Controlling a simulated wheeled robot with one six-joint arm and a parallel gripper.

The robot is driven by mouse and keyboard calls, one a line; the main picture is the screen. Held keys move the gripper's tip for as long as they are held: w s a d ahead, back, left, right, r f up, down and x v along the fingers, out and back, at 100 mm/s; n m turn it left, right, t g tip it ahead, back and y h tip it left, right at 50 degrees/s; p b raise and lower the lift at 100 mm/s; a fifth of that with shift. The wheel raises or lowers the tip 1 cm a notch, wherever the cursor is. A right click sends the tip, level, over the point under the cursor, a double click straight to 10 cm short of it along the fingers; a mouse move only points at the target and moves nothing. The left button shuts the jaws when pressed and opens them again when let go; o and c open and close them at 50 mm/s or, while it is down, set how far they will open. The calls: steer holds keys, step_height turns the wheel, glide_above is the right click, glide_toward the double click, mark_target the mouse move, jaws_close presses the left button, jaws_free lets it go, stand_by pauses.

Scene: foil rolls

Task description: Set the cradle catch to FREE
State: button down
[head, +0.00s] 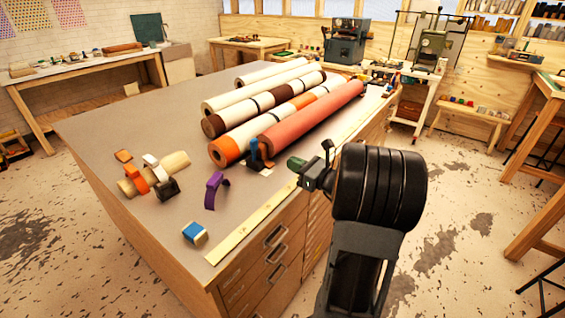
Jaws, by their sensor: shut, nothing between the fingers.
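Several long rolls lie side by side on the big table. The nearest is a red roll (312,116), and a blue upright piece (255,153) stands at its near end. This may be the cradle catch, but its setting is too small to read. A small pale patch (267,172) lies at its foot. My gripper (295,163) is shut and empty. In the picture it is just right of the blue piece, apart from it, over the table's right edge. My dark wrist hides part of the drawer side.
The grey table (110,120) has a yellow ruler strip (250,228) along its right edge. A purple curved piece (214,190), a blue block (195,233) and a wooden cylinder with coloured clips (174,163) lie at the near end. The table's left side is clear.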

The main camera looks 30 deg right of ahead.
mark_target(256, 145)
steer(key=p+x, duration=0.1)
steer(key=x, duration=1.2)
steer(key=shift+p, duration=0.3)
steer(key=shift+d+r, duration=0.1)
